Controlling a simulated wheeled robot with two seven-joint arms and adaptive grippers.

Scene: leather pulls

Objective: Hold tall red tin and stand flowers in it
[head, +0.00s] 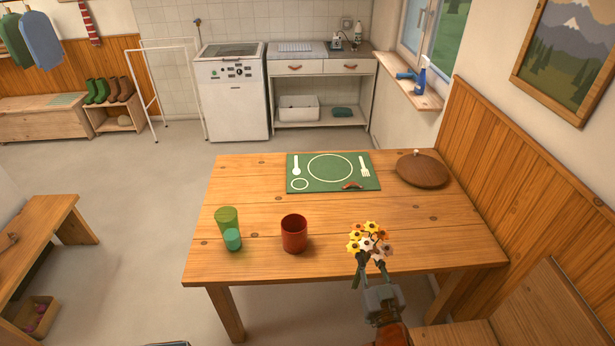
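The tall red tin (294,234) stands upright on the wooden table, left of the flowers, with its open mouth up. No gripper touches it. The flowers (369,238) are a small bunch of yellow, white and orange blooms near the table's front right. My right gripper (370,266) is at the bunch, just below the blooms, its arm coming in from the bottom. The blooms partly cover its fingertips, so I cannot tell whether it grips the stems. My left gripper is not in view.
Behind are a green placemat (331,183) with a small red item (351,186) and a brown round lid (422,169). The table between tin and flowers is clear.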

